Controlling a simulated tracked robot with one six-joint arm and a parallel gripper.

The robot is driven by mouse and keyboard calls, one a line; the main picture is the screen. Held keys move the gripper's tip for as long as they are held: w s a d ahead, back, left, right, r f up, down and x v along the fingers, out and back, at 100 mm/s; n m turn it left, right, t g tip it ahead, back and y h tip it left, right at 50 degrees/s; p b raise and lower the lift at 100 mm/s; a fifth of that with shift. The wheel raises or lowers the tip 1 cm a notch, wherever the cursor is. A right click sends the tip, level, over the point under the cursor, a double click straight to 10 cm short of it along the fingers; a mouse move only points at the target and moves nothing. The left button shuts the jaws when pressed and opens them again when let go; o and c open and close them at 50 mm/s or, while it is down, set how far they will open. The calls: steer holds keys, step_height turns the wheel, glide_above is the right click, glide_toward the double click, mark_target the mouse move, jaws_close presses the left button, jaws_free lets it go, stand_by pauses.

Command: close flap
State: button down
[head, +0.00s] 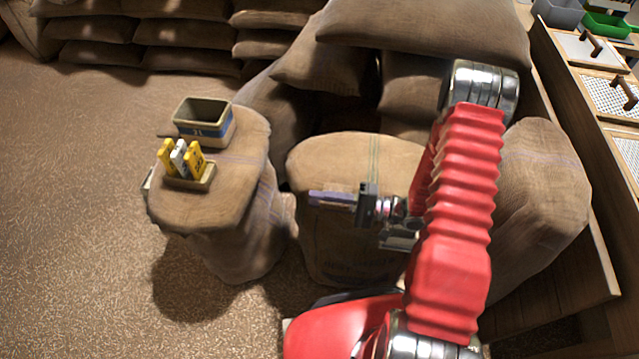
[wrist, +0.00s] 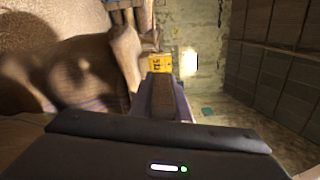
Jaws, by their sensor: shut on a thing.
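My gripper (head: 362,204) is in front of the middle sack in the head view. It is shut on a slim purple thing (head: 328,198) that points to the left. In the wrist view, the purple thing (wrist: 184,104) shows beside a dark brown block, beyond the dark gripper body; its exact kind is unclear. I cannot pick out a flap for certain. Pale panels with brown handles (head: 582,47) lie flat in the wooden bench at the far right, well away from my gripper. Whether they are flaps is not clear.
A left sack (head: 222,185) bears a blue-banded box (head: 204,122) and a small tray (head: 203,181) of yellow and white tags. The middle sack (head: 345,155) is close behind my gripper. Stacked sacks (head: 185,33) line the back. Floor (head: 75,200) at left is clear.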

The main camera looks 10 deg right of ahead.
steer(key=f, duration=0.2)
steer(key=s+f, duration=0.1)
steer(key=f, duration=0.2)
steer(key=shift+s+a, duration=0.1)
stand_by(0.3)
steer(key=c, duration=1.7)
jaws_free()
